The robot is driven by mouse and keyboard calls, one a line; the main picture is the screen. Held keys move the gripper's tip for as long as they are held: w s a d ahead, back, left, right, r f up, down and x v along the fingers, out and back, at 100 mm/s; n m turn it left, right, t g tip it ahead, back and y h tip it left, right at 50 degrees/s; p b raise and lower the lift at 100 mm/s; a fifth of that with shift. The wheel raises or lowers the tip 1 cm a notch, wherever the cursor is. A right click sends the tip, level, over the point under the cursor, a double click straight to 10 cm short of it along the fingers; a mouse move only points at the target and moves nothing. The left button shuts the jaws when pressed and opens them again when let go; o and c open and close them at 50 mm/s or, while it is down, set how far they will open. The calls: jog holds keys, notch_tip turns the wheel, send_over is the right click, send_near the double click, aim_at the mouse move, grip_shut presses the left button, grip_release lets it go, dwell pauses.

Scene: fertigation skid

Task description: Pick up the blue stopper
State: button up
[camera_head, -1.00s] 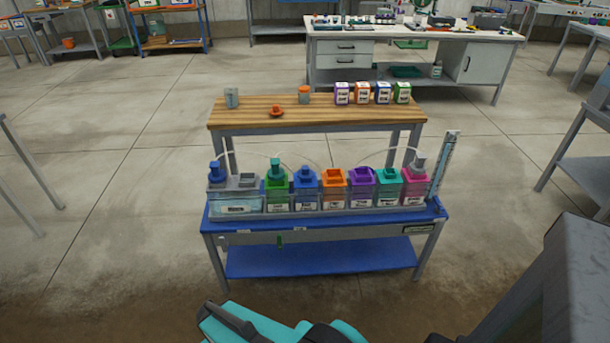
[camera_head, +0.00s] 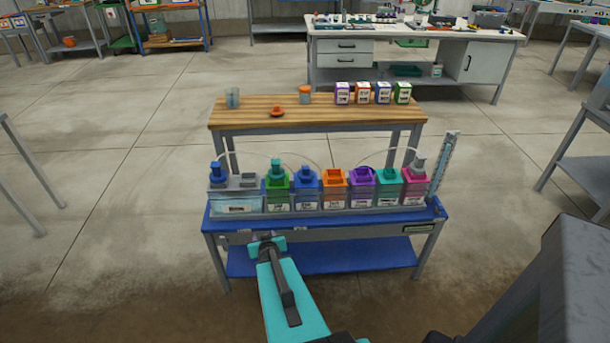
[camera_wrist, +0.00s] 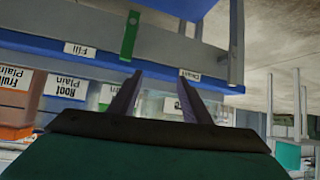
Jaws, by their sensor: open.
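A blue stopper (camera_head: 216,172) stands upright on the left end of the clear tank (camera_head: 236,205), at the left of the row on the blue bench. A blue container (camera_head: 305,188) with a blue top stands further right in that row. My gripper (camera_head: 266,243) is in front of the bench's front edge, below and right of the stopper and apart from it. In the wrist view my gripper (camera_wrist: 160,75) shows two spread fingers with nothing held between them. I cannot make out the stopper in the wrist view.
Green (camera_head: 277,185), orange (camera_head: 333,180), purple (camera_head: 362,180), teal (camera_head: 388,180) and pink (camera_head: 414,183) containers fill the row, with thin tubes arching above. A wooden table (camera_head: 240,114) stands behind. A green tab (camera_wrist: 130,35) hangs at the bench front.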

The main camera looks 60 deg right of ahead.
jog(key=s+d+r+m+t+h, duration=0.1)
jog(key=s+d+r+t+h, duration=0.15)
jog(key=d+r, duration=0.6)
jog(key=m+h, duration=0.1)
jog(key=h, duration=0.4)
send_near(307, 171)
jog(key=shift+w+d+r+y, duration=0.15)
jog(key=shift+d+r+y, duration=0.05)
jog(key=shift+r+y, duration=0.05)
jog(key=shift+d+f, duration=0.1)
jog(key=b+x, duration=0.3)
jog(key=b, duration=0.2)
jog(key=shift+w+d, duration=0.1)
jog(key=shift+w, duration=0.05)
jog(key=b+x, duration=0.2)
jog(key=b, duration=0.4)
